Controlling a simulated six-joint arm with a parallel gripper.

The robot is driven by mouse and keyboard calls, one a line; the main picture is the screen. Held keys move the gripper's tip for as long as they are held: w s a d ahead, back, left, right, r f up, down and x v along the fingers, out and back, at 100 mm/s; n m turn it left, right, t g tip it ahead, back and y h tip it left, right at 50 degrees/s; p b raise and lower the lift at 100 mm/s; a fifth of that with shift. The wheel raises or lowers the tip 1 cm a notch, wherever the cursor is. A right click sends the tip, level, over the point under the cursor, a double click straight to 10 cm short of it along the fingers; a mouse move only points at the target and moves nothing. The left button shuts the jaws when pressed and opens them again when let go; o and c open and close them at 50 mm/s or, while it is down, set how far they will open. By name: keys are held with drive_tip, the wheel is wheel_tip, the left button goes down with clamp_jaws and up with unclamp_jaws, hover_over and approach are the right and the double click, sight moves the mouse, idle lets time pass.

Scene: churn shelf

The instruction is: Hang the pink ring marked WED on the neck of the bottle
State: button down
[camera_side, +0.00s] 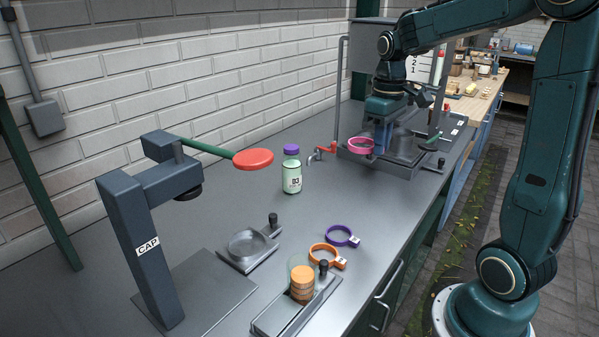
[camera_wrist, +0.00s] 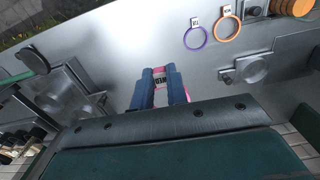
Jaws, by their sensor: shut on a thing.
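My gripper (camera_side: 382,135) is shut on the pink ring (camera_side: 360,151). It holds the ring at the far right of the bench, in front of the machine there. In the wrist view the fingers (camera_wrist: 161,84) close on the ring's white tag, with a little of the pink ring (camera_wrist: 186,95) showing beside them. The tag's lettering is small and hard to read. The bottle (camera_side: 291,173), pale green with a purple cap and a label ending in 3, stands upright on the bench, left of and apart from the ring. I cannot see the bottle in the wrist view.
A purple ring (camera_side: 353,241) and an orange ring (camera_side: 340,261) lie near the front edge. The CAP press (camera_side: 147,246) has a red-ended lever (camera_side: 253,158) reaching toward the bottle. Orange discs (camera_side: 302,284) stand stacked in front.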

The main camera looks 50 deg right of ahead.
drive_tip(key=w, duration=2.1)
drive_tip(key=shift+d+f, duration=0.15)
drive_tip(key=shift+d, duration=0.1)
drive_tip(key=shift+f, duration=0.1)
drive_tip(key=shift+f, duration=1.9)
drive_tip(key=shift+f, duration=0.15)
drive_tip(key=shift+f, duration=1.1)
drive_tip(key=shift+f, duration=0.2)
drive_tip(key=shift+f, duration=0.7)
